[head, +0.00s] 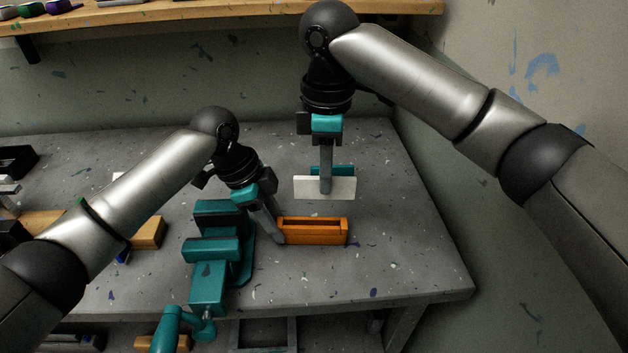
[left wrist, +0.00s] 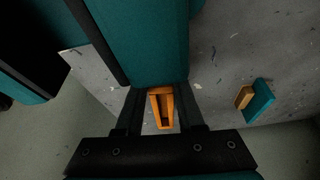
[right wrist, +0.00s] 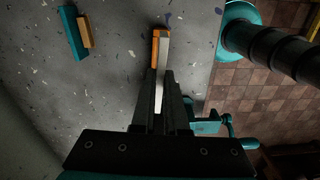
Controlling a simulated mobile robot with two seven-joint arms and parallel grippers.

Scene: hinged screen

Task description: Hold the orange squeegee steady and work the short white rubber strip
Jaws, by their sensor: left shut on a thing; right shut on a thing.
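The orange squeegee (head: 314,238) is an open-topped channel on the right side of the bench, just right of the teal vise (head: 207,277). My left gripper (head: 276,236) is shut on its left end; the squeegee also shows between the fingers in the left wrist view (left wrist: 161,108). My right gripper (head: 326,188) is shut on the white rubber strip (head: 342,188) at its middle. The strip is level and roughly parallel to the channel, apart from it in the head view. In the right wrist view the strip (right wrist: 164,52) appears alongside the squeegee (right wrist: 155,50).
A teal and wooden block (right wrist: 73,32) lies on the bench behind the strip. The vise stands close by my left gripper. Wooden blocks (head: 148,233) and dark items lie at the left. A shelf (head: 230,13) runs along the back wall. The bench's right part (head: 410,255) is clear.

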